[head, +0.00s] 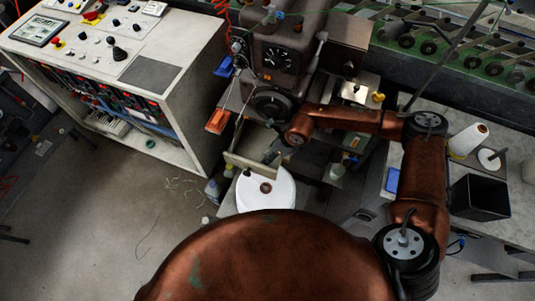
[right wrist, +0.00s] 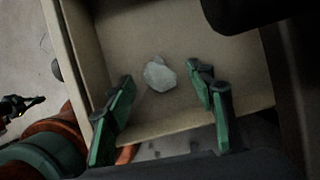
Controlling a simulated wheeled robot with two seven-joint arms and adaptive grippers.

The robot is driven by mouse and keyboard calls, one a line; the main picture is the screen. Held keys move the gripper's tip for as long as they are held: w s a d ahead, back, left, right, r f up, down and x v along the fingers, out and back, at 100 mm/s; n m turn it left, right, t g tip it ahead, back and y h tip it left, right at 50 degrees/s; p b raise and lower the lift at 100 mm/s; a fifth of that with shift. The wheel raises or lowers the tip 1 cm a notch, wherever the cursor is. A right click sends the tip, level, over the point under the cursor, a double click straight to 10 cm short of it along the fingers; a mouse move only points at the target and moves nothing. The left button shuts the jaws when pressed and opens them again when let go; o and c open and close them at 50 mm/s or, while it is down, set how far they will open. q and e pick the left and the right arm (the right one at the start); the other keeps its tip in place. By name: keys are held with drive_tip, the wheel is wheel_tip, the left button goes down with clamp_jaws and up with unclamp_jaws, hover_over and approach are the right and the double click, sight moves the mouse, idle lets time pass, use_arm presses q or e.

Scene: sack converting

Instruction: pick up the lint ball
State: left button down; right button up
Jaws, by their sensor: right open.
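The lint ball (right wrist: 160,74) is a small pale grey lump lying on the floor of a beige open tray or drawer (right wrist: 82,55) in the right wrist view. My right gripper (right wrist: 166,110) is open, its green fingers to the left and right of the near side of the ball, with nothing between them. In the head view my right gripper (head: 273,155) is small and dark, at the open tray (head: 250,163) below the machine. I cannot make out the lint ball there.
The grey machine (head: 282,55) with a dial stands behind the tray. A white round lidded container (head: 265,193) stands just in front. A control console (head: 150,70) is at the left. A bench with a thread cone (head: 467,140) and a black bin (head: 480,198) is at the right.

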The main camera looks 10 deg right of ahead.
sight(266, 154)
drive_tip(key=shift+a+f, duration=0.1)
drive_tip(key=shift+f, duration=0.05)
drive_tip(key=c, duration=0.8)
drive_tip(key=shift+r, duration=0.35)
drive_tip(key=r, duration=0.3)
drive_tip(key=shift+s+r+p, duration=0.2)
drive_tip(key=shift+s+p, duration=0.1)
drive_tip(key=shift+p, duration=0.05)
drive_tip(key=s+d+r+p, duration=0.1)
drive_tip(key=s+d+r, duration=0.2)
drive_tip(key=s+r, duration=0.6)
drive_tip(key=s, duration=0.4)
